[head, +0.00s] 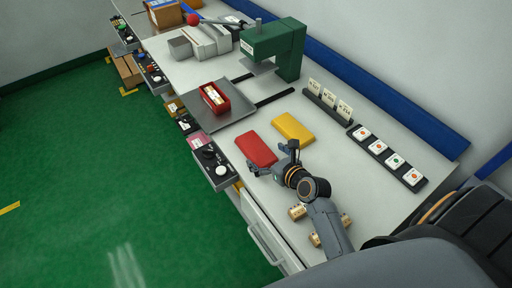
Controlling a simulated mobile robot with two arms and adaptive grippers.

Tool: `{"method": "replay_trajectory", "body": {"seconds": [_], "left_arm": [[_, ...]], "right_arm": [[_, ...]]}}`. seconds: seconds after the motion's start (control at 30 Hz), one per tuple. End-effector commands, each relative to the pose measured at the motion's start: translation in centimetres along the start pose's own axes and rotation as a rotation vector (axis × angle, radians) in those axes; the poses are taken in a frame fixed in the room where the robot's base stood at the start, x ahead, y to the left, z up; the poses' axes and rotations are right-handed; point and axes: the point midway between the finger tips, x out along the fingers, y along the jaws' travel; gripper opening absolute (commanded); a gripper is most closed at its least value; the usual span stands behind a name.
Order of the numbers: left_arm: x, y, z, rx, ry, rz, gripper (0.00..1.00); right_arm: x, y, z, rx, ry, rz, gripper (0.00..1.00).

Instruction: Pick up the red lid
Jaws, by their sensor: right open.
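The red lid (256,149), a flat red slab, lies on the white bench near its front edge. A yellow lid (294,128) of similar shape lies just behind it to the right. My right gripper (274,159) is open at the near side of the red lid, with its fingers spread along that side. I cannot tell whether a finger touches the lid. My left gripper is out of view.
An open red box (222,108) with pale contents stands on a grey tray (194,119). A green press (290,50) stands behind it. Card holders and a black button strip (386,156) line the back. Several small tan rolls (298,211) lie by my right arm.

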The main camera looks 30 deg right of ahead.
Motion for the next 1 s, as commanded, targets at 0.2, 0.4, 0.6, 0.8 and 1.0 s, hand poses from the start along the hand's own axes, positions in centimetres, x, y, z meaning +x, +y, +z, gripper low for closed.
{"method": "replay_trajectory", "body": {"seconds": [0.2,0.4,0.6,0.8,1.0], "left_arm": [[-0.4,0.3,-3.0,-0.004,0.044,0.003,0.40],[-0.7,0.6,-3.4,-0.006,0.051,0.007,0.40],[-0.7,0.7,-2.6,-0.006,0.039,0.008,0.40],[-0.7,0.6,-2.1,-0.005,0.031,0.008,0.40],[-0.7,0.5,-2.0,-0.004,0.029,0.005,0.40]], "right_arm": [[1.7,0.0,0.3,-0.003,0.001,0.001,1.00],[4.5,0.0,0.3,-0.003,0.001,0.001,1.00],[5.5,0.0,0.2,-0.002,0.001,-0.001,1.00],[5.5,0.0,0.2,-0.002,0.001,-0.001,0.96],[5.5,0.0,0.2,-0.002,0.001,-0.001,0.55]]}}
